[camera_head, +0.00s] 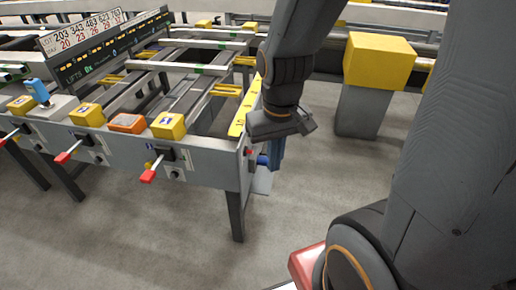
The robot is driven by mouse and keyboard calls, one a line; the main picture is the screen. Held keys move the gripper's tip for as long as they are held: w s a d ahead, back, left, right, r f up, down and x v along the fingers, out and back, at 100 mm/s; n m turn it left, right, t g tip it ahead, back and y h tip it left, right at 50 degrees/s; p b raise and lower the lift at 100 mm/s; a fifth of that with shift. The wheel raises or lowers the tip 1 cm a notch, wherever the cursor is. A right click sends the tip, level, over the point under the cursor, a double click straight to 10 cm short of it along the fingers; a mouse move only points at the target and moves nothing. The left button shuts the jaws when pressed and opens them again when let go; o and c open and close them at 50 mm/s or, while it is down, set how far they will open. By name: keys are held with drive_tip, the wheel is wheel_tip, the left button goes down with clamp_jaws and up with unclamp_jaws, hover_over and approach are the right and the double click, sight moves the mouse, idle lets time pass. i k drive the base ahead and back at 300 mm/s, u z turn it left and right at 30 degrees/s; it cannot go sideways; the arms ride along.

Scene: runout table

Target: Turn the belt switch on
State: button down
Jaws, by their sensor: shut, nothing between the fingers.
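The runout table (205,165) stands at left, a grey frame with rollers and slats. Its front rail carries red-tipped levers (148,175). At its right end, a small red knob (249,152) and a blue part (263,160) show low on the end face. I cannot tell for sure which of these is the belt switch, or its position. My gripper (276,162) points down just beside that end face, close to the blue part. Its fingers are shut and empty. My wrist hides part of the table end, and contact cannot be told.
Yellow boxes (168,125) and an orange box (127,123) sit along the front rail, near a blue-handled device (39,92). A sign board (105,48) rises behind. A yellow block on a grey pedestal (365,110) stands at right. Grey floor in front is clear.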

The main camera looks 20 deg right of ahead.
sight(246, 150)
drive_tip(key=i, duration=0.45)
drive_tip(key=z, duration=1.2)
drive_tip(key=k, duration=0.7)
drive_tip(key=u, duration=0.75)
drive_tip(key=i, duration=0.45)
